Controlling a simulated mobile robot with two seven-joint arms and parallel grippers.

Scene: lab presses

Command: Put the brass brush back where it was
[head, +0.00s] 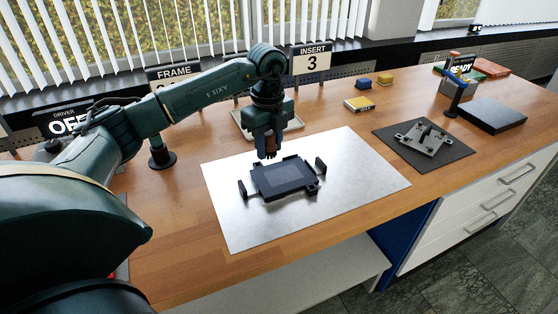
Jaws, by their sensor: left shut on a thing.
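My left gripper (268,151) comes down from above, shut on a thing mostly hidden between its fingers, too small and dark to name. It hangs over the back edge of a dark rectangular fixture (283,178) on a bright metal sheet (225,225); I cannot tell whether they touch. I cannot make out the brass brush for certain anywhere. A grey holder (453,88) with upright blue and orange handles stands at the back right. My right gripper is not in view.
A light tray (240,128) lies behind the gripper. A grey bracket (424,138) sits on a dark mat (450,154), with a dark slab (495,115) beyond. A yellow box (359,104) lies at the back.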

